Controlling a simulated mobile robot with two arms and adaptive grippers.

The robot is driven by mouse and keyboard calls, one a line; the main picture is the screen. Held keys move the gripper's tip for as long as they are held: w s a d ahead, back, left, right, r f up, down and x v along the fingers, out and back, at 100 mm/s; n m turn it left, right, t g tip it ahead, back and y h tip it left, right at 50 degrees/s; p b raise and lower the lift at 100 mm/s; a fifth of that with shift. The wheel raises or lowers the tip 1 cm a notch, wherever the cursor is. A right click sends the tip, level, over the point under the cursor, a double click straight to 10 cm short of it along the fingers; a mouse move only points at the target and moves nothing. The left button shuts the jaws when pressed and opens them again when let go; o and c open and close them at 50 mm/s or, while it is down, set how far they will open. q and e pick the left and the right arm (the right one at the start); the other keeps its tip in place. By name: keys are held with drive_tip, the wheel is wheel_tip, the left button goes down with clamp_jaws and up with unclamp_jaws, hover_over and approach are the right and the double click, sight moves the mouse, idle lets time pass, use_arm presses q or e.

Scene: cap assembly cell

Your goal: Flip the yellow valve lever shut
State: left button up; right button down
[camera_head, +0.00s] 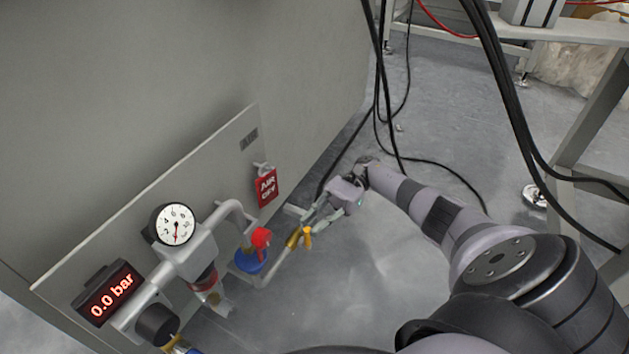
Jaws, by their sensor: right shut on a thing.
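The yellow valve lever (307,238) is on a small brass valve at the end of the grey pipe, low on the wall panel. My right gripper (309,221) comes in from the right and its fingertips are at the lever. It is shut on the lever, though the fingers hide part of the contact. The lever's exact angle to the pipe is hard to tell at this size. My left gripper is not in view.
A round gauge (175,224), a display (109,293) reading 0.0 bar and a red tag (267,187) are on the panel (215,160). Black cables (383,90) hang behind my right arm.

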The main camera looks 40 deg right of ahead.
drive_tip(key=c, duration=1.9)
unclamp_jaws()
drive_tip(key=shift+f, duration=0.1)
wheel_tip(320, 180, up, 10)
